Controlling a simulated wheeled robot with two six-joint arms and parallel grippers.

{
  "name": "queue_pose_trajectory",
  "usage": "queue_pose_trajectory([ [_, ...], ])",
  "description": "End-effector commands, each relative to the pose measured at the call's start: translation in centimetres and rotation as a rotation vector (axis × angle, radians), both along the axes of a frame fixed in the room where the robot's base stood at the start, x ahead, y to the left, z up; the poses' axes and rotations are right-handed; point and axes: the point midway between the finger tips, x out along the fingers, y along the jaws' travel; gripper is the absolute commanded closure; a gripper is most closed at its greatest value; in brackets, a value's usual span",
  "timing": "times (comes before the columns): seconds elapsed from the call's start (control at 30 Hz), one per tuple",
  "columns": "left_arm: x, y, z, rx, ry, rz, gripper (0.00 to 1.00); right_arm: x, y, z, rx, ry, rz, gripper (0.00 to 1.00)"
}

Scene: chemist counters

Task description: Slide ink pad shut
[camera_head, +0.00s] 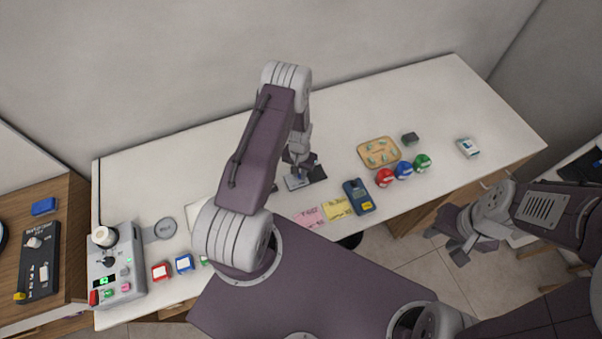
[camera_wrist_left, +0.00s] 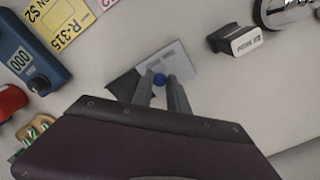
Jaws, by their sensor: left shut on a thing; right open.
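The ink pad lies on the white counter in the head view, with a grey sliding lid (camera_head: 294,184) and a dark pad part (camera_head: 319,173) showing to its right. The arm partly hides the pad. My right gripper (camera_head: 461,246) is open and empty, beyond the counter's front edge, away from the pad.
A blue numbering device (camera_head: 357,196), a yellow label (camera_head: 337,208) and a pink label (camera_head: 310,217) lie close to the pad. A dark stamp (camera_wrist_left: 236,40) stands near the lid. Red (camera_head: 384,177), blue and green round things and a wooden tray (camera_head: 378,153) are farther right.

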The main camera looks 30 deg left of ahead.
Motion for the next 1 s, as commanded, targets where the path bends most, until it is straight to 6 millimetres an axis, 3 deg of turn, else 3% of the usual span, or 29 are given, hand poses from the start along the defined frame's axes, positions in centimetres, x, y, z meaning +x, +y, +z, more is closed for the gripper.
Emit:
queue_pose_trajectory([
  [0.03, -0.3, -0.1, -0.1, -0.002, 0.009, 0.000, 1.00, 0.0, 0.0, 0.0, 0.000, 0.000, 0.000, 0.59],
  [0.07, -0.3, -0.2, -0.1, -0.002, 0.009, -0.001, 0.75, 0.0, 0.0, 0.0, 0.000, 0.000, 0.000, 0.59],
  [0.1, -0.3, -0.2, -0.1, -0.002, 0.009, -0.001, 0.64, 0.0, 0.0, 0.0, 0.000, 0.000, 0.000, 0.59],
  [0.13, -0.3, -0.2, -0.1, -0.002, 0.008, -0.001, 0.59, 0.0, 0.0, 0.0, 0.000, 0.000, 0.000, 0.59],
  [0.67, 0.1, -0.2, 0.3, -0.001, -0.001, -0.002, 0.59, 0.0, 0.0, -0.2, 0.000, 0.000, 0.000, 0.59],
  [0.77, 0.1, -0.2, 1.4, 0.000, -0.003, -0.002, 0.59, 0.0, 0.0, -0.8, 0.000, 0.000, 0.000, 0.59],
  [1.0, 0.0, -0.2, 6.2, 0.000, -0.004, -0.001, 0.59, 0.0, 0.0, -2.3, 0.000, 0.000, 0.000, 0.59],
])
